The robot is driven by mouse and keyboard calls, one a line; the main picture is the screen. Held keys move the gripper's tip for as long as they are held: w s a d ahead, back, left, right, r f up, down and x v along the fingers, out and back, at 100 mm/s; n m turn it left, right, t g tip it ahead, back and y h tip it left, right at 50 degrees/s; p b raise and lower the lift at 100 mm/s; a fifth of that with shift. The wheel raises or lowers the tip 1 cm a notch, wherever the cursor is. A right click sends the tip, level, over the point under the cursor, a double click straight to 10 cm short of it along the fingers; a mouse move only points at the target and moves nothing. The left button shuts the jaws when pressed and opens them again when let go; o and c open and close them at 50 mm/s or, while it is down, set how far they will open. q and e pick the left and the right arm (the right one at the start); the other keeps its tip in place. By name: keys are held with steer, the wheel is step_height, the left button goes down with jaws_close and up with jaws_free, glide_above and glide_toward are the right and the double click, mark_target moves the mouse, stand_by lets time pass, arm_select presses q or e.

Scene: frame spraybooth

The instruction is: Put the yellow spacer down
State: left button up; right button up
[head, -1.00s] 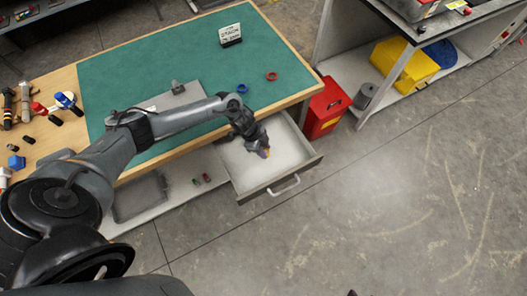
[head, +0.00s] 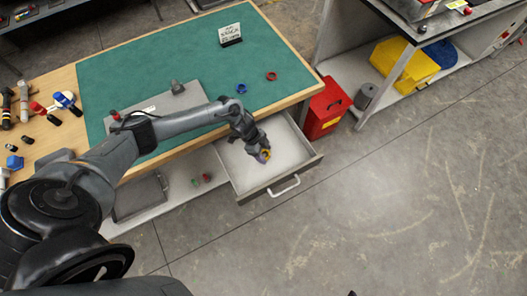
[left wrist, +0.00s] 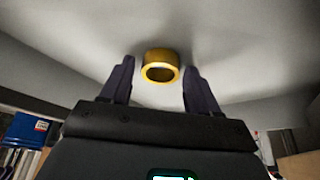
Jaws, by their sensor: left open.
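The yellow spacer (left wrist: 160,58) is a short gold ring. In the left wrist view it lies on the pale floor of the open drawer, between and just past the fingertips of my left gripper (left wrist: 158,75), with a gap on each side. In the head view the spacer (head: 265,155) shows at the tip of my left gripper (head: 261,150), inside the drawer (head: 295,160). The left gripper is open and touches nothing that I can see. My right gripper is in neither view.
A blue ring (head: 241,88) and a red ring (head: 272,76) lie on the green mat (head: 180,60) above the drawer. A red box (head: 326,108) stands right of the drawer. The drawer's front wall and handle (head: 285,186) face the clear floor.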

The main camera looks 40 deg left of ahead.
arm_select(q)
steer(key=shift+a+r, duration=0.15)
steer(key=shift+r, duration=0.35)
steer(key=p+v, duration=0.2)
steer(key=v, duration=0.8)
steer(key=s+d+r+t, duration=0.2)
steer(key=d+t, duration=0.2)
steer(key=d, duration=1.4)
steer(key=s+a+r+n+g+y, duration=0.1)
steer(key=s+a+r+n+y, duration=0.1)
steer(key=s+n, duration=0.3)
steer(key=s+a+r+n+g+y, duration=0.1)
steer(key=s+r+n, duration=0.4)
steer(key=s, duration=0.6)
steer(key=shift+s+a+r+n+y, duration=0.25)
steer(key=shift+a+n+y, duration=0.2)
steer(key=shift+a, duration=0.75)
